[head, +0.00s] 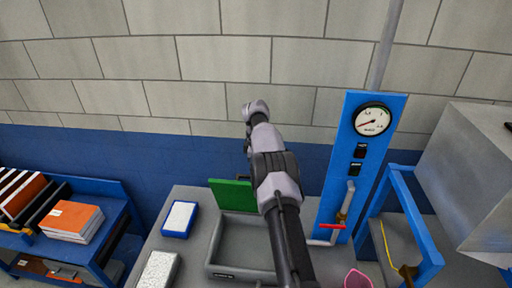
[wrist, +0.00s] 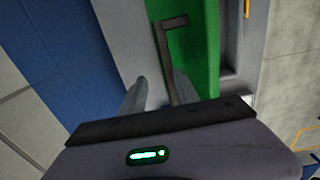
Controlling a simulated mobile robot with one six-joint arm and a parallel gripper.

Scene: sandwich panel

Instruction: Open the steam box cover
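The steam box (head: 214,268) is a grey open-topped box on the grey bench, partly hidden behind my arm. Its green cover (head: 232,194) stands raised at the box's back edge, and the grey inside shows. In the wrist view the green cover (wrist: 205,50) fills the upper middle, with a dark bar handle (wrist: 163,48) on it. My gripper (wrist: 158,86) is open, its two fingers apart. The handle's lower end runs down between the fingers, close to the right one; I cannot tell whether they touch. In the head view my fingers cannot be made out.
A blue panel with a gauge (head: 372,119) and a red-handled valve (head: 332,226) stands right of my arm. A blue-and-white tray (head: 180,219), a speckled white block (head: 159,270) and a pink cup (head: 357,279) are on the bench. A blue shelf (head: 103,246) stands left.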

